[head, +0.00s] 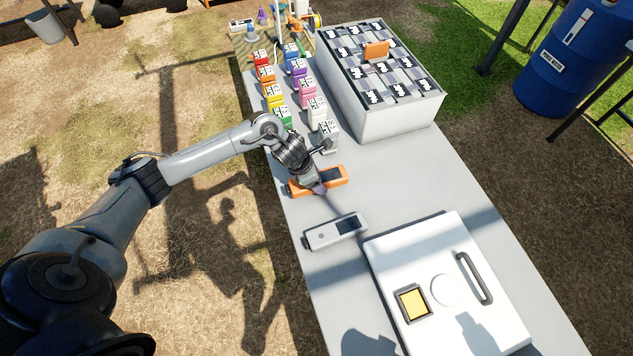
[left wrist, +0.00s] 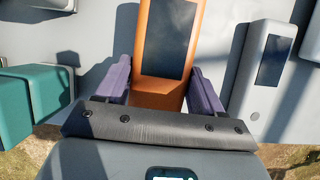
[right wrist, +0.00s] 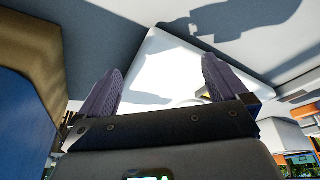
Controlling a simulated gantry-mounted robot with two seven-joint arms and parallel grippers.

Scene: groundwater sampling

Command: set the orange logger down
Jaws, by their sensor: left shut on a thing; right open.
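The orange logger (head: 332,176), a long block with a dark screen, is at the left edge of the grey table, level and on or very close to the top; I cannot tell if there is a gap. My left gripper (head: 317,186) is over it from above. In the left wrist view the purple fingers (left wrist: 158,88) stand on either side of the orange logger (left wrist: 158,92) and grip it. A grey logger (head: 336,232) lies nearer, beside it. My right gripper (right wrist: 160,88) is open and empty, seen only in the right wrist view.
A white case (head: 447,285) with a black handle fills the near table. A white crate (head: 385,118) of labelled items, one orange, stands behind. Rows of coloured labelled blocks (head: 303,85) stand left of the crate. A blue barrel (head: 565,60) is off the table. The table right of the orange logger is clear.

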